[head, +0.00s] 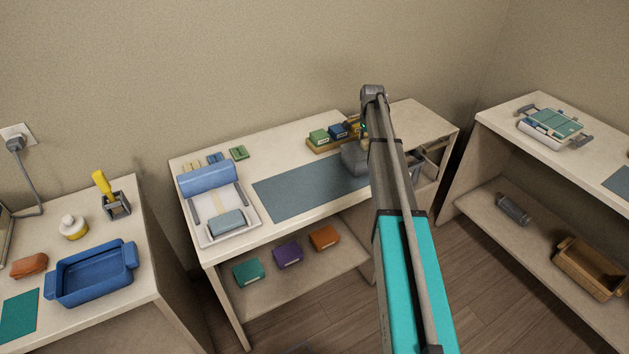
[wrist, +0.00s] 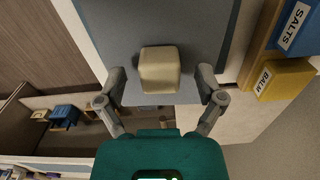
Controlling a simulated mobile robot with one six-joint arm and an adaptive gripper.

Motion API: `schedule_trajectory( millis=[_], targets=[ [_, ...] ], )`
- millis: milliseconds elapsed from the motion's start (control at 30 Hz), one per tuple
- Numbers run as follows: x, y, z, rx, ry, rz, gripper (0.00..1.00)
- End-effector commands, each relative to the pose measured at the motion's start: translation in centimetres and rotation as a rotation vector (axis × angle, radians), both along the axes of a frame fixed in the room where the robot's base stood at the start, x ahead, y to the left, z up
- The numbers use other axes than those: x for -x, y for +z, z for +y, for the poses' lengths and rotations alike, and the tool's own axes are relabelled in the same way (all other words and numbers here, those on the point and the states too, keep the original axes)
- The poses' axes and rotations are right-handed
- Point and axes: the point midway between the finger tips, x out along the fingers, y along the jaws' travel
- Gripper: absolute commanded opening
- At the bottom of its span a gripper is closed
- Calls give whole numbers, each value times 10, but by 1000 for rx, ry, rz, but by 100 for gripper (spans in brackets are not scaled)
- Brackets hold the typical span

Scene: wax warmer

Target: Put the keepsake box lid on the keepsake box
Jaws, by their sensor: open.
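A cream, rounded, squarish block (wrist: 160,72) lies over the grey-blue mat near its edge in the wrist view. It may be the keepsake box lid or the box, but I cannot tell which. My gripper (wrist: 164,92) is open, with one finger on each side of the block and visible gaps between. In the head view my gripper (head: 357,150) is over the right end of the mat (head: 300,188), partly behind my arm, and the block is not clearly visible there. No other piece is clearly recognisable as the keepsake box or lid.
A wooden rack (head: 318,147) with small boxes stands close behind my gripper; its yellow box (wrist: 284,80) reads BALM. An open compartment (head: 433,160) with small items is on the right. A white tray (head: 246,222) stands left. The mat's middle is clear.

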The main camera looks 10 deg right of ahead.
Motion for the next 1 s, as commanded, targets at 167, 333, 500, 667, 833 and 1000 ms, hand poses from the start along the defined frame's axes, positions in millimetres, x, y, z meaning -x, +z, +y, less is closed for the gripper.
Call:
schedule_trajectory(
  millis=[167,333,500,667,833,1000],
  targets=[
    [0,0,0,0,0,0,87],
    [0,4,0,0,0,0,87],
    [0,9,0,0,0,0,87],
    [0,14,0,0,0,0,87],
    [0,18,0,0,0,0,87],
    [0,23,0,0,0,0,87]
  ],
)
